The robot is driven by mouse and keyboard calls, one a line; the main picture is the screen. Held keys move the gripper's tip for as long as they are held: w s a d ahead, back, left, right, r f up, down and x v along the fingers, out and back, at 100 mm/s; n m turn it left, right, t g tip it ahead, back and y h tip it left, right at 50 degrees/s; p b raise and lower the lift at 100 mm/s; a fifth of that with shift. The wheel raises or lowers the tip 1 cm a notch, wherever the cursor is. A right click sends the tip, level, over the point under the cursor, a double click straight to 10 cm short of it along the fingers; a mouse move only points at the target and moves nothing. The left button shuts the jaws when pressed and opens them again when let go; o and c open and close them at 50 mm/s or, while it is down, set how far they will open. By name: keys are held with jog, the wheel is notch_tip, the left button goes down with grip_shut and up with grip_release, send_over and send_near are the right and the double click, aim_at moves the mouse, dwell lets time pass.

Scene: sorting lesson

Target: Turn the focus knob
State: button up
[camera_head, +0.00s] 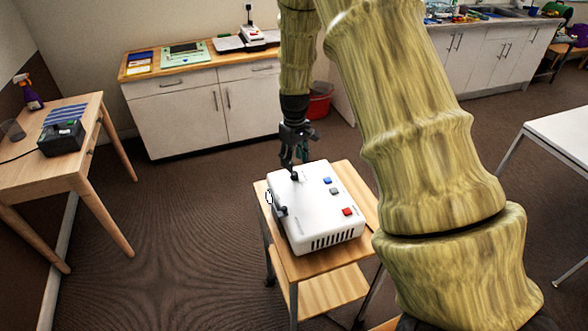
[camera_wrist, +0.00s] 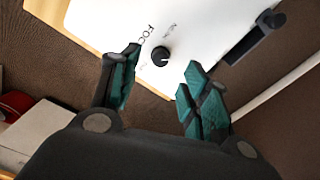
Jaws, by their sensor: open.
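A white box-shaped device (camera_head: 316,215) stands on a small wooden cart. In the wrist view its white face (camera_wrist: 195,20) carries a small black focus knob (camera_wrist: 161,56) beside printed lettering that reads "FOCU", partly hidden by a finger. In the head view a small dark knob (camera_head: 294,176) shows on the device near its back edge, by my gripper. My gripper (camera_head: 301,160) points down over the back of the device. In the wrist view my gripper (camera_wrist: 163,72) is open, its teal-padded fingers apart, with the knob in line with the gap and nothing held.
The device also has blue (camera_head: 327,181), grey and red (camera_head: 347,211) buttons and a dark side part (camera_head: 281,211). The wooden cart (camera_head: 369,193) has little bare top around it. A wooden table (camera_head: 84,160) stands left, a white table (camera_head: 563,130) right. Floor between is clear.

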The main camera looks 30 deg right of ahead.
aim_at(294, 173)
jog(key=shift+f+p, duration=0.75)
jog(key=shift+f, duration=2)
grip_shut()
